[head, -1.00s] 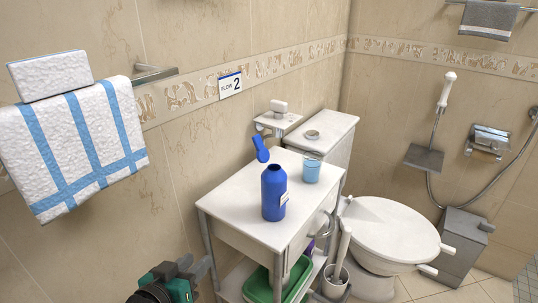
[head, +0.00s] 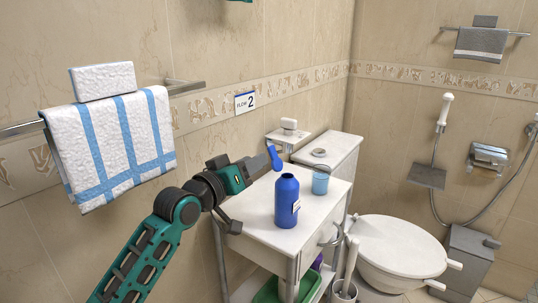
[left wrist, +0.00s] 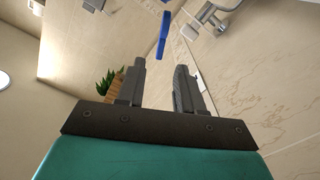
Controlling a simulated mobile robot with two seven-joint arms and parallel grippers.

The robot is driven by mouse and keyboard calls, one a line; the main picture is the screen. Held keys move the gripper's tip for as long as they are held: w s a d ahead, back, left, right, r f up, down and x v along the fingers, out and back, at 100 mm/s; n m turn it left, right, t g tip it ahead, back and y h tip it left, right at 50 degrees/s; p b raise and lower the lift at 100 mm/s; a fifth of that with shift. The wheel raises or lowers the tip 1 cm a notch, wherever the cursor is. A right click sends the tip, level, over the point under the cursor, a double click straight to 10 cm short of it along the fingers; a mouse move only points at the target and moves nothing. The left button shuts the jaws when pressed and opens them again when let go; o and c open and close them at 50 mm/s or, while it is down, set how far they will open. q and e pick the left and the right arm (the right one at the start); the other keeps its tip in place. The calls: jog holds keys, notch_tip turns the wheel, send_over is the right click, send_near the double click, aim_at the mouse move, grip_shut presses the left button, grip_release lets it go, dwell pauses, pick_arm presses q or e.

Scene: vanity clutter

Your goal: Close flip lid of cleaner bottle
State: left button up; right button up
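The blue cleaner bottle (head: 287,203) stands upright on the white cabinet top (head: 318,212). Its blue flip lid (head: 275,157) is open, standing up and tilted to the left above the bottle's neck. My left gripper (head: 262,164) is just left of the lid, pointing right towards it. In the left wrist view the two fingers (left wrist: 160,80) are apart with nothing between them. The blue lid (left wrist: 162,36) shows ahead of the fingertips there.
The toilet (head: 400,245) is to the right. A towel (head: 118,145) hangs on a wall rail at left. A green basin (head: 268,291) sits on the lower shelf. The cabinet top right of the bottle is clear.

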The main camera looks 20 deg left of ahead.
aim_at(269, 152)
pick_arm(q)
jog(key=x, duration=0.6)
jog(key=shift+w+d, duration=0.1)
jog(key=shift+w, duration=0.3)
grip_shut()
